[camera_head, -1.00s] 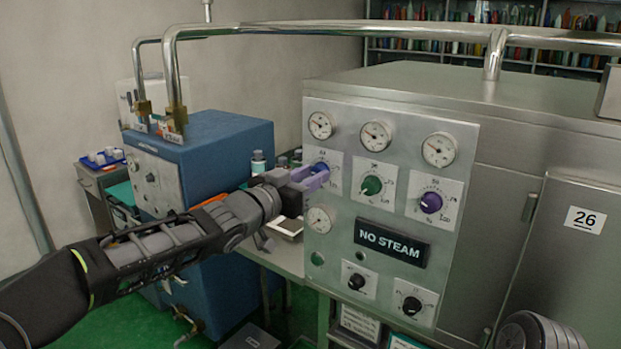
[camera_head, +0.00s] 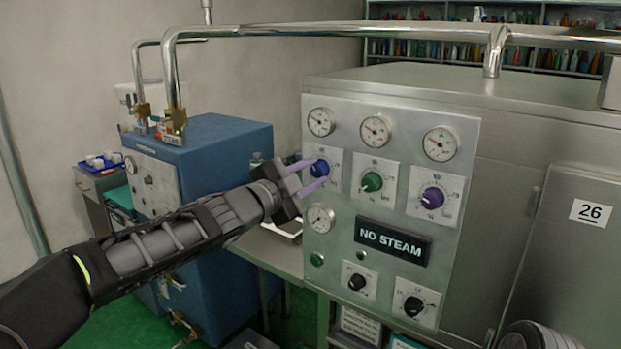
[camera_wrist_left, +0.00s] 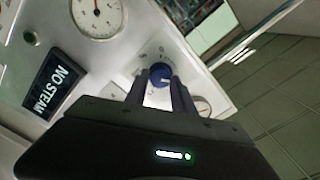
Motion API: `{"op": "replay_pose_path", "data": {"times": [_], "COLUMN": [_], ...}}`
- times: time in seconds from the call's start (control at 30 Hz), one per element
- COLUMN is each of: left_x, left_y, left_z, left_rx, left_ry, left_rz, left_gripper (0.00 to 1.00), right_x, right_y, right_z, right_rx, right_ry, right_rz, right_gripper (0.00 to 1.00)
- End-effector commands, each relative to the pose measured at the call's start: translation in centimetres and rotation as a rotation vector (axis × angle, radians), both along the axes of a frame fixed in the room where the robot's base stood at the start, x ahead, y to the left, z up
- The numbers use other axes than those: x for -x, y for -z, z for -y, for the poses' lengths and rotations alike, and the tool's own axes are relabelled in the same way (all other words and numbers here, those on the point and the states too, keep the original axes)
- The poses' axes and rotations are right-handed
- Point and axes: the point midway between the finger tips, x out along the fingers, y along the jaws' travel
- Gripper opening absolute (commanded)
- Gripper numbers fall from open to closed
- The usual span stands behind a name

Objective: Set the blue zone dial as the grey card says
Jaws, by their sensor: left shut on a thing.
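The blue zone dial (camera_head: 320,168) is the left one of the upper row of dials on the steel panel, on a white scale plate. It also shows in the left wrist view (camera_wrist_left: 159,73), with a pale pointer mark on its face. My left gripper (camera_head: 312,176) is shut on the blue dial, with one lilac finger above and one below it in the head view. In the left wrist view its fingers (camera_wrist_left: 160,88) lie on either side of the dial. The scale figures are too small to read. I cannot make out a grey card. My right gripper is not in view.
A green dial (camera_head: 371,182) and a purple dial (camera_head: 432,198) sit to the right on the same panel. Gauges (camera_head: 375,131) are above. A "NO STEAM" sign (camera_head: 392,242) and two black knobs (camera_head: 413,306) are below. A blue machine (camera_head: 225,150) stands at left.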

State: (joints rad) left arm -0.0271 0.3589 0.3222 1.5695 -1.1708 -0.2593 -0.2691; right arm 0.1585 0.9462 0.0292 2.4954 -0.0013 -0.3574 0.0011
Motion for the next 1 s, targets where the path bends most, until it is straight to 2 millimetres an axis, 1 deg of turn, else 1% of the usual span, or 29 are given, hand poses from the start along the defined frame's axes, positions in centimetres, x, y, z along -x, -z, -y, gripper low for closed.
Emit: {"op": "replay_pose_path", "data": {"times": [0.03, 0.5, 0.7, 1.0], "left_x": [0.0, 0.0, 0.0, 0.0], "left_y": [0.2, 0.3, 0.3, 0.2], "left_z": [0.0, 0.1, 0.0, 0.0], "left_rx": [-0.035, -0.364, -0.446, -0.486], "left_ry": [0.001, 0.001, 0.000, 0.000], "left_rz": [0.025, 0.262, 0.321, 0.350], "left_gripper": [0.00, 0.00, 0.00, 0.00], "right_x": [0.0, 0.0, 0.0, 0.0], "right_y": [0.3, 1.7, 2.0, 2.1], "right_z": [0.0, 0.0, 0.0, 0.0], "right_rx": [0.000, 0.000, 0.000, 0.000], "right_ry": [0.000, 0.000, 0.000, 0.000], "right_rz": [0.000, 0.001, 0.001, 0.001], "right_gripper": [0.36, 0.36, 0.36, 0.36]}}
